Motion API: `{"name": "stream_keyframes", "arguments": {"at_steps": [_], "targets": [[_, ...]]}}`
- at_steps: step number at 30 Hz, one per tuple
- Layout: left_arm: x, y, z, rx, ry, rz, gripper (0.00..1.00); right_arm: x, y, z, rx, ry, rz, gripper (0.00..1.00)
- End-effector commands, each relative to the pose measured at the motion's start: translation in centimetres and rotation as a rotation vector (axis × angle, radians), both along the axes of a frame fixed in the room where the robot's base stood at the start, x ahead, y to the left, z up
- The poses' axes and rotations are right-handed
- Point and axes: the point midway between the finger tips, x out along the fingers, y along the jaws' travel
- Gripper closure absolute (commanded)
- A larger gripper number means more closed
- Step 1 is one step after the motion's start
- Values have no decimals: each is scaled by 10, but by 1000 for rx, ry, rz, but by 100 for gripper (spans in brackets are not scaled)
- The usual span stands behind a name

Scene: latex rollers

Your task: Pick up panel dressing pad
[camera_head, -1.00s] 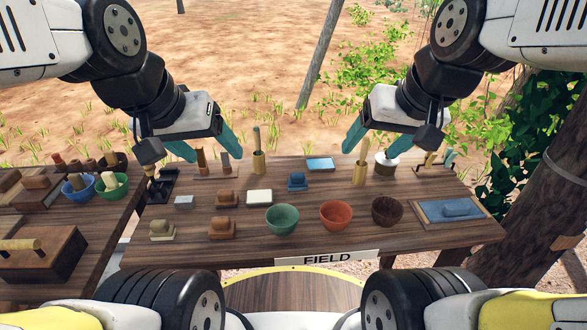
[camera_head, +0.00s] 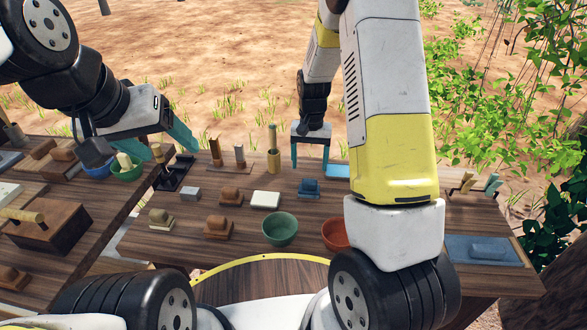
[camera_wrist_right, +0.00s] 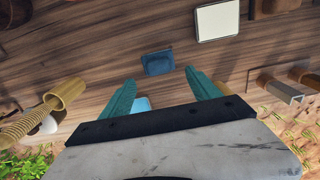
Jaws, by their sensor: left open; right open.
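A small blue pad with a raised top (camera_head: 309,188), which looks like the panel dressing pad, lies on the wooden table behind the green bowl. It also shows in the right wrist view (camera_wrist_right: 158,62), just beyond my fingertips and between their lines. My right gripper (camera_head: 310,168) is open and empty, fingers pointing down, just behind and above the pad; its two teal fingers show in the right wrist view (camera_wrist_right: 160,78). My left gripper (camera_head: 138,146) is open above the left part of the table, partly hidden by its own wrist.
A white block (camera_head: 265,199) lies left of the pad, a light-blue flat piece (camera_head: 338,171) to its right. A green bowl (camera_head: 280,229) and an orange bowl (camera_head: 335,233) stand in front. A wooden cylinder holder (camera_head: 273,160) stands behind left. My right arm hides the table's right middle.

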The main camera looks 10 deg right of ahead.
Motion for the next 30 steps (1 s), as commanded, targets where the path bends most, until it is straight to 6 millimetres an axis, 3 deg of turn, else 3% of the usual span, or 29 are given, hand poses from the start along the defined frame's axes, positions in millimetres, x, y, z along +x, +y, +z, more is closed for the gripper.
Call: {"name": "stream_keyframes", "arguments": {"at_steps": [18,27,28,30], "targets": [[0,0,0,0,0,0,30,-1,-5,-76,-4,6,-3,29],[0,0,0,0,0,0,30,0,-5,-82,-4,4,-2,29],[0,0,0,0,0,0,30,0,-5,-82,-4,4,-2,31],[0,0,0,0,0,0,30,0,-5,-82,-4,4,-2,44]]}}
